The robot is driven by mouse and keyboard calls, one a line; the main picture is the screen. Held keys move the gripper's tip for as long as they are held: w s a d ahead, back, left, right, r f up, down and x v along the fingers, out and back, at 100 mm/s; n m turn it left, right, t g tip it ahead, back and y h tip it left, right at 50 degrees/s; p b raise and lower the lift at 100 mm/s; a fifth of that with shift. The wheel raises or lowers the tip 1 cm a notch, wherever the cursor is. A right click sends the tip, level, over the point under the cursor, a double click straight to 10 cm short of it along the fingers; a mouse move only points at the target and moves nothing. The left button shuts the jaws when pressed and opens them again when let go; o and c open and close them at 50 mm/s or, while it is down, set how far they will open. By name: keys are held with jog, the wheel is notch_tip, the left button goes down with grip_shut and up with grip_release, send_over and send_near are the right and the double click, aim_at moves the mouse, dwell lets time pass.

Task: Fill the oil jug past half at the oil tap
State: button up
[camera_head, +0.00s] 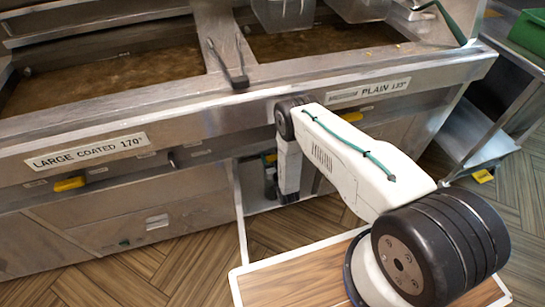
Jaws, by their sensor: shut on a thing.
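I cannot make out the oil jug or the oil tap in the head view. My white arm reaches forward from the lower right, and its forearm hangs down in front of the open bay (258,200) under the range. My gripper does not show; the visible forearm ends in a dark joint low in the bay. A small dark object (270,182) stands just left of the forearm, partly hidden by it, and I cannot tell what it is. Whatever is held, and any oil level, is hidden.
The range's front rail (200,112) runs above the bay, with labels "LARGE COATED 170°" (87,152) and "PLAIN" (368,92). Two oil vats (110,80) lie behind it. A metal shelf unit (475,125) stands right. Wood floor (170,265) is open at left.

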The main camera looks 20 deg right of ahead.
jog(key=shift+m, duration=3.3)
jog(key=o, duration=1)
jog(key=shift+d, duration=0.1)
jog(key=shift+s, duration=0.15)
jog(key=s, duration=0.7)
jog(key=shift+s, duration=0.3)
